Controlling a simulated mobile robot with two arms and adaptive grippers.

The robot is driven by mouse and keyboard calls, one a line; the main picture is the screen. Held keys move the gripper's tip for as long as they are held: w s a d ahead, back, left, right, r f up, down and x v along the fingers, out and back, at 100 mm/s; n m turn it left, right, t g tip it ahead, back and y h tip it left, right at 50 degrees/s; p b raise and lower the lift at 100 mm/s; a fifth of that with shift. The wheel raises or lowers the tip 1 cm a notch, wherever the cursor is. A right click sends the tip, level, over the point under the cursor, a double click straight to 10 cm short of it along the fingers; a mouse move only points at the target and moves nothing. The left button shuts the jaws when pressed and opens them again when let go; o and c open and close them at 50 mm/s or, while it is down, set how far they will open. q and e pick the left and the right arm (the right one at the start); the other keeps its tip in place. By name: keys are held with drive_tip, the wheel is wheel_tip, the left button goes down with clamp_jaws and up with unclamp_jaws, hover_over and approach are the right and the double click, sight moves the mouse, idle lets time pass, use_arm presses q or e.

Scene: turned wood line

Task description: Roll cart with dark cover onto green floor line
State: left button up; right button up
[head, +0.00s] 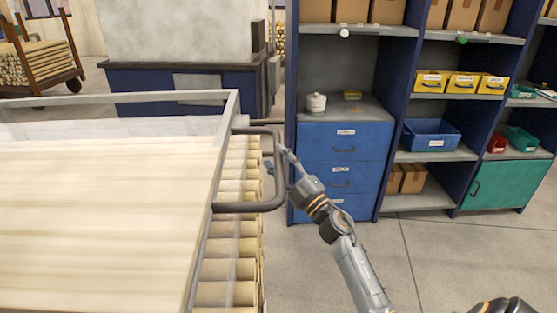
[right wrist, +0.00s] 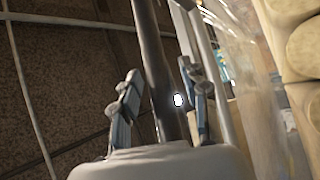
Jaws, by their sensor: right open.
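A cart (head: 228,150) loaded with pale round rods fills the left of the head view, with a grey metal frame and a clear side panel. No dark cover shows on it. Its dark U-shaped handle (head: 265,206) sticks out to the right. My right gripper (head: 279,163) is at this handle. In the right wrist view a dark bar of the handle (right wrist: 158,70) runs between the two fingers of my right gripper (right wrist: 162,105), which are apart on either side of it. Contact cannot be told. No green floor line shows. My left gripper is out of view.
A blue drawer cabinet (head: 343,140) and blue shelving (head: 437,165) with bins and boxes stand ahead on the right. A dark blue and pale machine (head: 150,80) stands behind the cart. Another rod cart (head: 38,62) is far left. Grey floor (head: 440,250) at the right is clear.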

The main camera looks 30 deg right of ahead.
drive_tip(key=shift+c, duration=0.2)
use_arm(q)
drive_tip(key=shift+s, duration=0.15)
use_arm(e)
clamp_jaws()
drive_tip(key=shift+a, duration=0.1)
